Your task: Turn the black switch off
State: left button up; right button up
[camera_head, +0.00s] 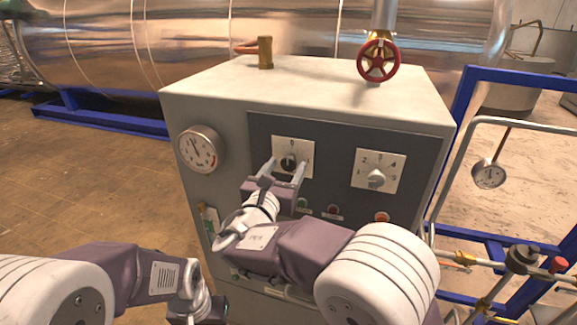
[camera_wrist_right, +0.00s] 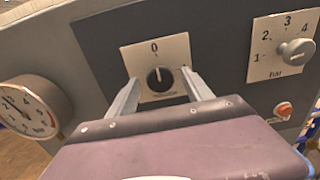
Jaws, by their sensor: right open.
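The black switch (camera_head: 288,163) is a round knob on a white square plate marked 0 at its top, on the dark front panel of the grey cabinet. In the right wrist view the black switch (camera_wrist_right: 160,78) shows its white pointer line upright, toward the 0. My right gripper (camera_head: 285,166) is in front of the plate with its fingers spread, one on either side of the switch. In the right wrist view the fingers of the gripper (camera_wrist_right: 157,82) look apart from the knob. My left gripper (camera_head: 196,312) is low at the bottom of the head view, its fingers not clear.
A grey selector knob (camera_head: 376,178) on a numbered plate is to the right. A pressure gauge (camera_head: 199,149) is on the left of the cabinet. A red valve wheel (camera_head: 379,60) stands on top. Small buttons (camera_head: 333,210) are below the switch. A blue frame (camera_head: 462,110) is at right.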

jog(key=b+v, duration=0.1)
jog(key=v, duration=0.5)
jog(key=shift+s, duration=0.3)
jog(key=s+d+f+m+g, duration=0.3)
jog(key=d+f+m+g, duration=0.1)
jog(key=d+f, duration=0.3)
jog(key=s+d+f+m+g+h, duration=0.1)
jog(key=s+d+f+m+g, duration=0.1)
jog(key=d+f+m+g, duration=0.35)
jog(key=s+d+f+m+g, duration=0.3)
jog(key=d+f+m, duration=0.1)
jog(key=d+f, duration=0.35)
jog(key=s+f+m+g+y, duration=0.3)
jog(key=s+f+m+y, duration=0.3)
jog(key=m, duration=1.3)
jog(key=s+f, duration=0.3)
jog(key=s, duration=0.1)
jog(key=shift+s+d+y, duration=0.2)
jog(key=shift+d+y, duration=0.05)
jog(key=shift+y, duration=0.15)
